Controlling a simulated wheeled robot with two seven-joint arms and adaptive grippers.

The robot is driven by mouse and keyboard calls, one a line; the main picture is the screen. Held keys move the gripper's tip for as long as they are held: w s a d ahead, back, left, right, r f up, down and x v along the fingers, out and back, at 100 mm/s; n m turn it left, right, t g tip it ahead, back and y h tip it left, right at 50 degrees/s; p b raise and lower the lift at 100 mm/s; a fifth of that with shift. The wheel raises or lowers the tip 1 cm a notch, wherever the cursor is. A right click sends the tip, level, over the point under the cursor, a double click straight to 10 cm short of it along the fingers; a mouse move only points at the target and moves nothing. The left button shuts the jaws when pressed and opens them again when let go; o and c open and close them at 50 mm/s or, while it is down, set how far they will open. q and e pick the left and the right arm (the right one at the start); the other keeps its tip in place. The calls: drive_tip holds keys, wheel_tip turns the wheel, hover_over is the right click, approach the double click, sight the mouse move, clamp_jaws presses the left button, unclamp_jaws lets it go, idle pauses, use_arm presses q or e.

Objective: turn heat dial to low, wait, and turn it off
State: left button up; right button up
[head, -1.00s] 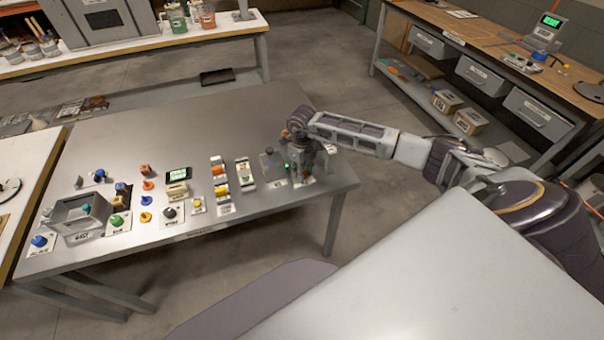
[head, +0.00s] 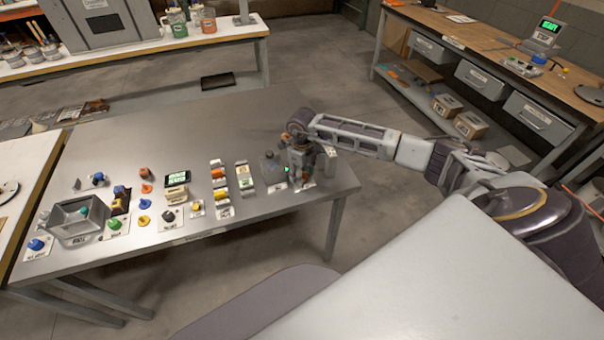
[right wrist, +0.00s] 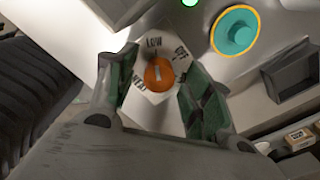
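The heat dial (right wrist: 158,75) is an orange round knob on a white plate marked LOW, OFF and HIGH. Its pale pointer line looks aimed at about the LOW mark. My right gripper (right wrist: 160,72) is open, with one green-padded finger on each side of the dial. Gaps show between the pads and the knob. In the head view my right gripper (head: 302,168) is low over the right end of the metal table, and it hides the dial there. My left gripper is not in view.
A teal button with a yellow ring (right wrist: 236,30) and a lit green lamp (right wrist: 190,3) sit close to the dial. In the head view, a small display (head: 178,178), a grey bin (head: 82,222) and several coloured knobs occupy the metal table's left and front. Its back is clear.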

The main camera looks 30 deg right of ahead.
wheel_tip(320, 180, up, 12)
idle(1.1)
drive_tip(key=shift+a, duration=0.1)
idle(0.4)
